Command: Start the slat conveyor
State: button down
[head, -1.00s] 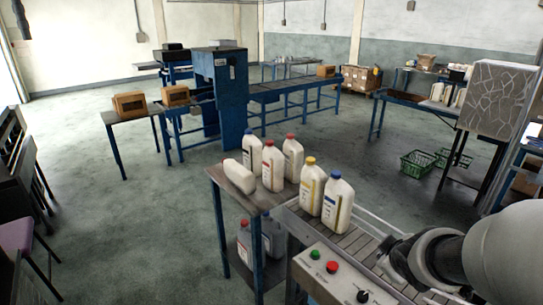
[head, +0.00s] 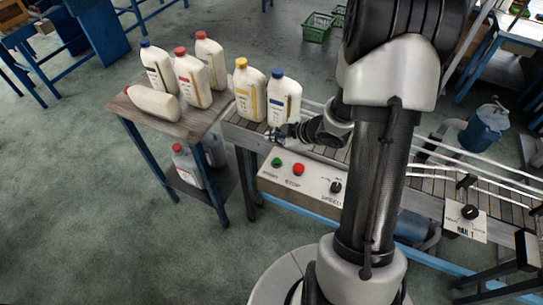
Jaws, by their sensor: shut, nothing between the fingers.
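The slat conveyor (head: 436,178) runs from the middle to the right edge. Its light control panel (head: 315,187) faces me at the front, with a green button (head: 276,162) marked START, a red button (head: 298,169) marked STOP and a dark speed knob (head: 336,187). My gripper (head: 276,137) is shut and empty, above and behind the green button in the picture, apart from it. It shows small, close to the blue-capped bottle (head: 284,98) at the conveyor's left end. A yellow-capped bottle (head: 250,90) stands beside that bottle.
A side table (head: 193,128) at left holds several white bottles, one lying down (head: 154,103). A jug (head: 187,165) stands on its lower shelf. White guide rails (head: 455,160) line the conveyor. A second knob panel (head: 466,218) is at right. The floor at lower left is clear.

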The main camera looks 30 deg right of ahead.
aim_at(275, 163)
jog(key=shift+s+d, duration=0.1)
notch_tip(275, 163, down, 9)
jog(key=b, duration=0.8)
jog(key=shift+r, duration=0.1)
dwell(1.1)
jog(key=shift+f+b, duration=0.4)
